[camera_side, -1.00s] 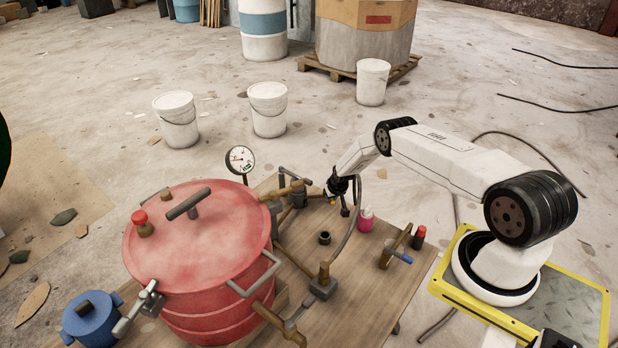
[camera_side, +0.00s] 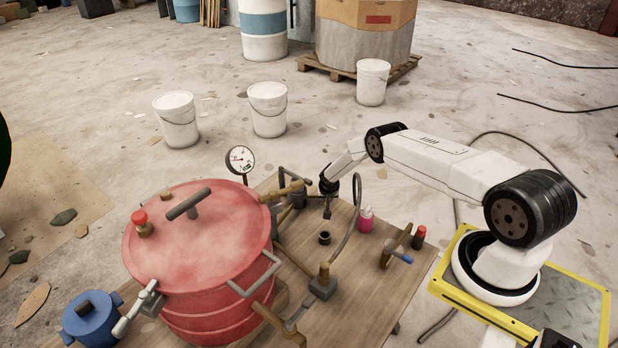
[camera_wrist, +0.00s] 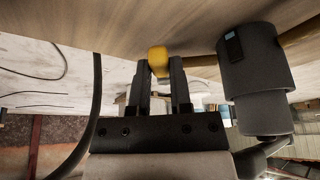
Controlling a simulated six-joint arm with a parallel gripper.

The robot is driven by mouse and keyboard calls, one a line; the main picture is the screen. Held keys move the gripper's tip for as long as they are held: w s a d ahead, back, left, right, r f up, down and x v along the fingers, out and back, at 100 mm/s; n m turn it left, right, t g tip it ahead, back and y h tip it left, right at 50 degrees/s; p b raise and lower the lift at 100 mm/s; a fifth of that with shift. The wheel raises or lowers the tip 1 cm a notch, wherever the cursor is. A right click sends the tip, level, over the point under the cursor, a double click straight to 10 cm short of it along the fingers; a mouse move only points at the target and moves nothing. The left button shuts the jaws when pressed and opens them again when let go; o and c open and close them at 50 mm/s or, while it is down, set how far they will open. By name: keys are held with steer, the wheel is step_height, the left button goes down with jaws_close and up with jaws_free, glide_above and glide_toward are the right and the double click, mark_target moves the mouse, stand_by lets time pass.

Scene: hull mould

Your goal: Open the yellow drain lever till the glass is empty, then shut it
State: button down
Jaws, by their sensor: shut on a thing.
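My gripper (camera_side: 327,208) is at the far edge of the wooden bench, to the right of the brown valve fittings, with its fingers pointing down. In the wrist view my gripper (camera_wrist: 160,68) is shut on the yellow drain lever (camera_wrist: 158,55), whose rounded end shows between the fingertips. In the side view the lever is hidden by my gripper. A dark grey cylinder (camera_wrist: 255,75) with a small teal window stands close to the right of the fingers in the wrist view. I cannot tell whether that window is the glass, nor any liquid level.
A large red lidded pot (camera_side: 195,250) fills the bench's left side, with a pressure gauge (camera_side: 240,160) behind it. A dark hose (camera_side: 354,215) arches right beside my gripper. A pink bottle (camera_side: 366,220) and a clamp (camera_side: 397,245) stand further right on the bench (camera_side: 345,300).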

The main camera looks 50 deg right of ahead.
steer(key=shift+w+a+m+h, duration=0.15)
steer(key=shift+w+m+h, duration=0.2)
steer(key=shift+m, duration=0.35)
steer(key=c, duration=0.5)
jaws_free()
steer(key=shift+c, duration=0.2)
steer(key=shift+s+r, duration=0.1)
steer(key=shift+r, duration=0.05)
steer(key=v, duration=0.7)
steer(key=shift+r, duration=0.3)
steer(key=shift+a, duration=0.1)
